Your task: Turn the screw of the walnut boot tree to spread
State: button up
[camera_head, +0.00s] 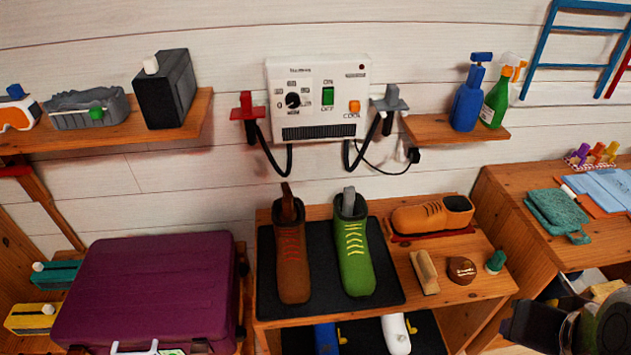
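A brown boot (292,262) with orange laces stands upright on a black mat (385,285) on the wooden bench. A dark brown wooden piece, apparently the walnut boot tree (288,203), sticks up out of its opening. Its screw is too small to make out. To its right stands a green boot (354,258) with yellow laces and a grey piece (348,198) in its opening. My gripper (520,322) seems to be the dark part at the lower right, apart from the boots and cut by the frame edge. Its fingers cannot be made out clearly.
A tan shoe (432,215), a brush (425,270), a brown tin (461,270) and a small green item (495,262) sit on the bench's right. A white dryer panel (318,100) with hoses hangs above the boots. A purple suitcase (150,285) lies to the left.

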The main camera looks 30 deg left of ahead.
aim_at(285, 187)
jog(key=z, duration=0.6)
jog(key=k, duration=0.9)
jog(key=u, duration=2.2)
jog(key=i, duration=0.55)
jog(key=z, duration=0.05)
